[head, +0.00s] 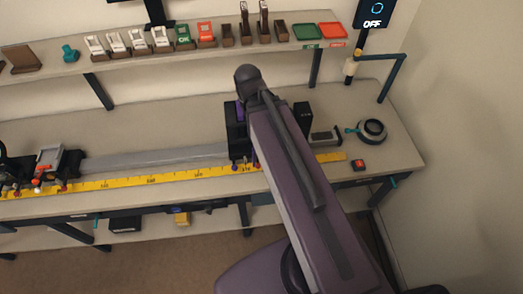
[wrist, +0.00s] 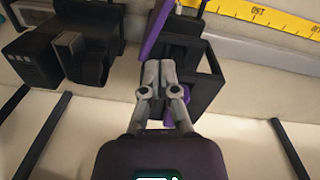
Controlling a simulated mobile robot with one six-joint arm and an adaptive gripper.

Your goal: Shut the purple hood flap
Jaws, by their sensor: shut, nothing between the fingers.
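The black hood (wrist: 208,88) is an open-topped box in the wrist view, right of and under my fingers. A long purple flap (wrist: 156,30) shows edge-on along its left side, apparently standing open. A smaller purple part (wrist: 165,112) shows below, partly behind my right finger. My gripper (wrist: 160,65) is shut and empty, its fingertips close beside the lower end of the flap; I cannot tell if they touch. In the head view my arm covers much of the hood (head: 236,138); a sliver of the purple flap (head: 240,110) shows left of the arm. My fingers are hidden there.
A black device with a round barrel (wrist: 85,65) stands left of my gripper. A yellow ruler (head: 150,178) runs along the bench beside a grey rail (head: 150,160). A round dial-like object (head: 372,131) and a small red-topped button (head: 358,165) sit at the right.

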